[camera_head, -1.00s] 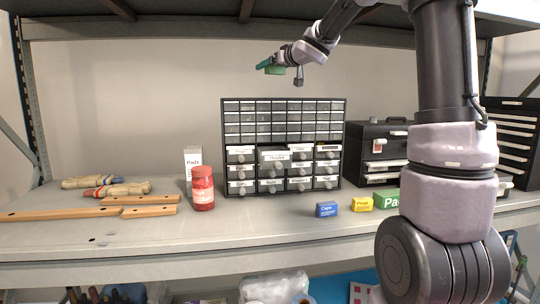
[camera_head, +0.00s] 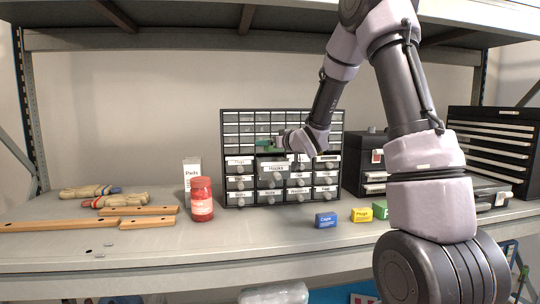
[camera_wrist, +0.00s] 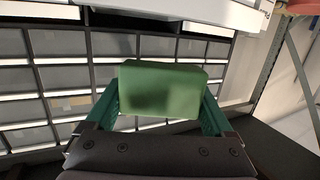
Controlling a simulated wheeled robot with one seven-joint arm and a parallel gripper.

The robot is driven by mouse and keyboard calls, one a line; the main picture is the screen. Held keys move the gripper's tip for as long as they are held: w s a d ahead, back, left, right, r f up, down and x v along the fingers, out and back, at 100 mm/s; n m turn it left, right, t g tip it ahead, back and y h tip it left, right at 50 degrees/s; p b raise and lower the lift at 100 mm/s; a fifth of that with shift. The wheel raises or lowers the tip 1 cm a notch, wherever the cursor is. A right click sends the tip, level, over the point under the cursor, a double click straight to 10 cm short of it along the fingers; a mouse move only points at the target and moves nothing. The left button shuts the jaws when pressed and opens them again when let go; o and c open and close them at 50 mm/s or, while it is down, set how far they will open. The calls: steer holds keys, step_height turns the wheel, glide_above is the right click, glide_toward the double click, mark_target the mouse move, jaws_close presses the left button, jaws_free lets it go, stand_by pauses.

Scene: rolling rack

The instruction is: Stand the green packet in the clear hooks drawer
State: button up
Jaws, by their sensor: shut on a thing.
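The green packet (camera_wrist: 160,90) is a small green block held between the green fingers of my gripper (camera_wrist: 163,112) in the wrist view. In the head view my gripper (camera_head: 264,145) is in front of the small-drawer cabinet, just above the drawer labelled Hooks (camera_head: 273,168). Only a sliver of the packet (camera_head: 270,150) shows there. The Hooks drawer front stands out from its neighbours, so the drawer is pulled forward. Its inside is hidden in the head view. The packet appears above it, and I cannot tell whether it touches the drawer.
A red jar (camera_head: 202,200) and a white Parts box (camera_head: 192,172) stand left of the cabinet (camera_head: 224,160). A blue box (camera_head: 326,220), a yellow box (camera_head: 362,215) and a green box (camera_head: 382,212) stand on the shelf at right. Gloves (camera_head: 115,200) and wooden bars (camera_head: 60,225) lie left.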

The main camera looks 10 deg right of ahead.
mark_target(270, 162)
steer(key=shift+f, duration=2.1)
steer(key=shift+f, duration=0.1)
